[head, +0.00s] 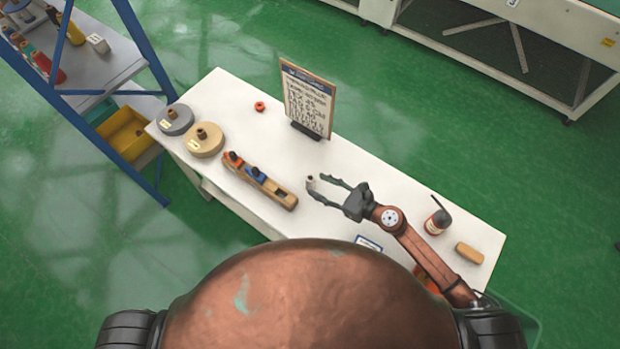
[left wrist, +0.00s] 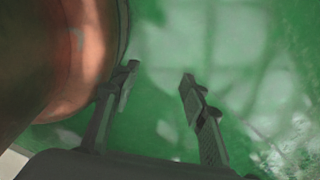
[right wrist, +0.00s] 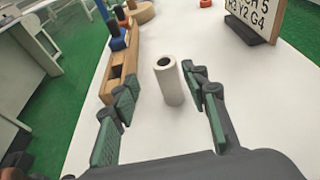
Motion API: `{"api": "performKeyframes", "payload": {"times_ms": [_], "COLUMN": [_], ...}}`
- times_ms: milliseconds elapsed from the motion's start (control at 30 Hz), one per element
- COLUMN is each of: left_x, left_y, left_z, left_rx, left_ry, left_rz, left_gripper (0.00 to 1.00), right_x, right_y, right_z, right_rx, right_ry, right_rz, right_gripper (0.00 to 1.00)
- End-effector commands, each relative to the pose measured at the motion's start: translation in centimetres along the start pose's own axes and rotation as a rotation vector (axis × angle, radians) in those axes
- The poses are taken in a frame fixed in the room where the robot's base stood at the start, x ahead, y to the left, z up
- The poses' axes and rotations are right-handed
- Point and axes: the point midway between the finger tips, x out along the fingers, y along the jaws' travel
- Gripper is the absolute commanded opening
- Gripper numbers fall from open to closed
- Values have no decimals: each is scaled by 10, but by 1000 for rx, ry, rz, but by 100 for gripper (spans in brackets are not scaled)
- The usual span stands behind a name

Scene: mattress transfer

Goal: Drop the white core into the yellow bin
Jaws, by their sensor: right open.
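The white core (head: 310,179) is a small hollow cylinder standing upright on the white table. In the right wrist view the core (right wrist: 171,86) stands between and just ahead of the fingertips, with a gap on both sides. My right gripper (head: 315,184) is open and low over the table, pointing at the core. The yellow bin (head: 124,133) sits on a low level of the blue-framed rack at the left, partly hidden by a blue post. My left gripper (left wrist: 160,73) is open and empty above the green floor, and out of the head view.
A wooden plane (head: 262,181) lies left of the core. A sign board (head: 306,99) stands behind it. A grey disc (head: 175,120) and a tan disc (head: 204,141) are at the table's left end.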

Motion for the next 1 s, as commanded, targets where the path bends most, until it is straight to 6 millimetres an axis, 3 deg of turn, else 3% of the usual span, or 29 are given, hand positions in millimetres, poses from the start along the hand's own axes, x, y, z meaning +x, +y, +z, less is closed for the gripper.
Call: {"api": "performKeyframes", "payload": {"times_ms": [167, 333, 500, 667, 1000], "left_x": [-4, -5, -5, -5, -5], "left_y": [0, -1, -2, -2, -1], "left_z": [1, -14, -26, -24, -12], "left_rx": [0, 2, 5, 4, 2], "left_ry": [-1, 18, 34, 31, 16], "left_rz": [0, -1, -2, -2, -1], "left_gripper": [40, 40, 40, 40, 40], "right_x": [23, 46, 52, 52, 52], "right_y": [-6, -8, -7, -7, -7], "right_z": [8, 8, 7, 7, 7], "right_rx": [-1, 1, -1, -1, -1], "right_ry": [-2, -1, 1, 1, 1], "right_rz": [-1, 0, 1, 1, 0], "right_gripper": [42, 42, 42, 41, 18]}}
